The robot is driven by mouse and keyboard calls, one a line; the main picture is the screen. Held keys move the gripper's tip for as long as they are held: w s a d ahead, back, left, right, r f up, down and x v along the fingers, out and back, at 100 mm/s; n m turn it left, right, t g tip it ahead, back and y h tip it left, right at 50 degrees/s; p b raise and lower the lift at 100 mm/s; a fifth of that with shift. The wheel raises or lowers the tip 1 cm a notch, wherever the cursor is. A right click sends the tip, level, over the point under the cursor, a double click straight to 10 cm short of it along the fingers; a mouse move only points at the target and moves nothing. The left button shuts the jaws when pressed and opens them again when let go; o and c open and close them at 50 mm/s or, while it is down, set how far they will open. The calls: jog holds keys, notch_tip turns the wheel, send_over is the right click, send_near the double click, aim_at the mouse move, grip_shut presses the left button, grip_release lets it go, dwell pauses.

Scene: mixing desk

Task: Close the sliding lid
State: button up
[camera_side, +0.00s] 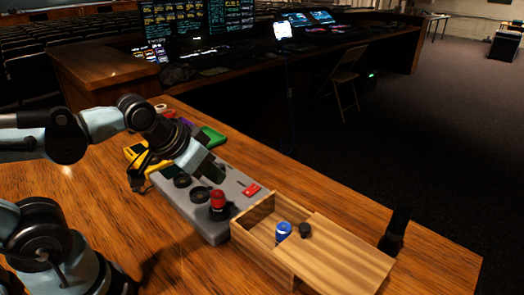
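A wooden box (245,235) stands on the table at the lower middle. Its pale striped lid (340,258) is slid to the right, so the left part of the box is open. A small dark knob (304,230) sits at the lid's left end. A blue cylindrical object (283,231) shows inside the open part. My gripper (214,172) is up and to the left of the box, above a grey control panel and apart from the lid. Its fingers are dark and small here, so I cannot tell whether they are open or shut.
The grey panel (190,208) with black knobs, a red button (217,199) and a red switch (250,190) stands left of the box. Yellow (150,158) and green (212,136) items lie behind it. A black upright object (394,232) stands near the table's right edge.

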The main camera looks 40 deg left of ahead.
jog(key=d+r+m, duration=0.1)
jog(key=d, duration=0.3)
jog(key=w+d+g, duration=0.1)
jog(key=d, duration=0.3)
jog(key=d+r+m+g, duration=0.1)
jog(key=d, duration=0.3)
jog(key=shift+w+d+r+m+y, duration=0.3)
jog(key=shift+w+d+r+y, duration=0.05)
jog(key=shift+y, duration=0.05)
grip_shut()
jog(key=s+d+r+m+t+y, duration=0.1)
jog(key=s+d, duration=0.1)
jog(key=d, duration=0.5)
jog(key=s+d+r+m+y, duration=0.1)
jog(key=s+d, duration=0.1)
jog(key=d, duration=0.6)
send_near(307, 251)
jog(key=w+f, duration=0.1)
jog(key=w+d+f, duration=0.1)
jog(key=shift+w+d+n, duration=0.25)
jog(key=shift+w+n, duration=0.05)
jog(key=shift+w, duration=0.1)
jog(key=a, duration=0.1)
jog(key=w+a+f, duration=0.1)
jog(key=shift+w+a, duration=0.3)
jog(key=shift+a, duration=0.05)
jog(key=shift+w+a+f, duration=0.15)
jog(key=shift+w+a, duration=0.1)
jog(key=shift+a, duration=0.25)
jog(key=a, duration=1.3)
